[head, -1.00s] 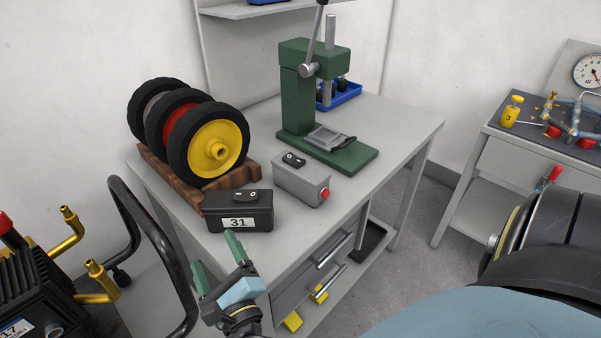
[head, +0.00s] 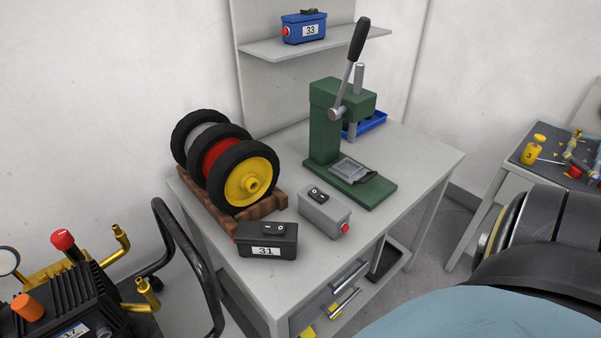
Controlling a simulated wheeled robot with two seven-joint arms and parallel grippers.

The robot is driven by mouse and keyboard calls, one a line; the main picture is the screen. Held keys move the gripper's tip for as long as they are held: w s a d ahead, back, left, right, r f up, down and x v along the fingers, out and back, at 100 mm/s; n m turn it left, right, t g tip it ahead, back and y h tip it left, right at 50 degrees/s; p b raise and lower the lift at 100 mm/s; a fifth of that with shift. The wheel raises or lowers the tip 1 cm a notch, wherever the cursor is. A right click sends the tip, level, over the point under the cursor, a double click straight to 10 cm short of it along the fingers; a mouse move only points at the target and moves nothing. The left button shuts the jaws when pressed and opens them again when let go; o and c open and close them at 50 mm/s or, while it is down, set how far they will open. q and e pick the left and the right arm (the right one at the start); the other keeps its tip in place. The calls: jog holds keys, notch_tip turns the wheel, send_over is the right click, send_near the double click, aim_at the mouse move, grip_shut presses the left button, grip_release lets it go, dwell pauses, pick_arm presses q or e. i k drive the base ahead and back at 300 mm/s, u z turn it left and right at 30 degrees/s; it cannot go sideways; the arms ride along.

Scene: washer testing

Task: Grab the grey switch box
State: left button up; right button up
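The grey switch box (head: 322,217) lies on the grey workbench (head: 410,170), near its front edge. It has a black rocker switch on top and a red button on its right end. A black switch box (head: 266,242) labelled 31 sits to its left with a small gap. A blue switch box (head: 304,28) labelled 33 stands on the shelf above. Neither of my grippers is in view, and nothing is touching the grey box.
Behind the grey box are a green arbor press (head: 325,130) and wheels on a wooden rack (head: 265,205). A compressor with a black tube handle (head: 185,250) stands at the lower left. Another table (head: 510,160) is at the right.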

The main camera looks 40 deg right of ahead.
aim_at(328, 214)
jog(key=u, duration=1.25)
jog(key=k, duration=0.7)
jog(key=z, duration=1.45)
jog(key=i, duration=0.5)
jog(key=z, duration=0.05)
